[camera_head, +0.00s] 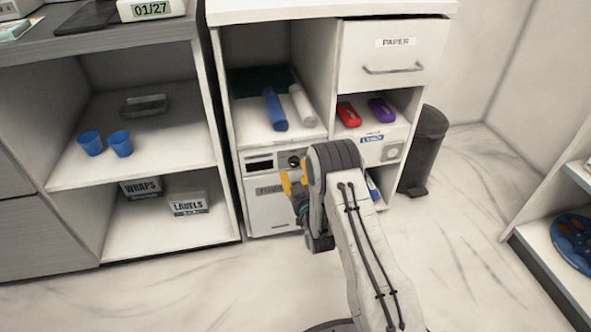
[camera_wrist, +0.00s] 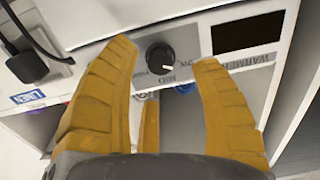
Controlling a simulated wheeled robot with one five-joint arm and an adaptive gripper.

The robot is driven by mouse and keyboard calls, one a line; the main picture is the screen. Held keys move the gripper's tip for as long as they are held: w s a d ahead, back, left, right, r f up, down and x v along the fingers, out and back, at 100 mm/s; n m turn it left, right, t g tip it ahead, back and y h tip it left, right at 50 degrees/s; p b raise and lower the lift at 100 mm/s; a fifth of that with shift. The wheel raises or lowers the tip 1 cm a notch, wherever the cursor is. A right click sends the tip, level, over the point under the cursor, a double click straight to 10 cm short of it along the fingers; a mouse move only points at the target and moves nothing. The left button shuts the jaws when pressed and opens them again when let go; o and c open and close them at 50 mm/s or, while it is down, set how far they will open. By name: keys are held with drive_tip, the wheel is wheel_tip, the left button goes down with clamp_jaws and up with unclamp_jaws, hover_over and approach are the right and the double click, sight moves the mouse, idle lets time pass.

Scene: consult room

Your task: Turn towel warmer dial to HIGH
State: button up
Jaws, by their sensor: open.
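The towel warmer (camera_head: 270,205) is a white unit in the lower left of the cabinet, with a dark display window (camera_head: 259,164). Its round black dial (camera_head: 294,161) is beside the window; in the wrist view the dial (camera_wrist: 160,58) shows near the middle of the panel, with a "MID" mark by it. The dial's exact setting is too small to tell. My gripper (camera_wrist: 166,52) has its yellow fingers open, one on each side of the dial in that view. Contact cannot be told. In the head view my gripper (camera_head: 295,175) is just before the panel, and my arm hides part of it.
A shelf above holds a blue roll (camera_head: 275,109) and a white roll (camera_head: 302,104). Red (camera_head: 348,114) and purple (camera_head: 382,110) items lie to the right. A dark bin (camera_head: 424,150) stands beside the cabinet. The floor in front is clear.

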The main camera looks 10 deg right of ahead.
sight(295, 165)
drive_tip(key=shift+w+b, duration=0.45)
drive_tip(key=shift+w, duration=1.25)
clamp_jaws()
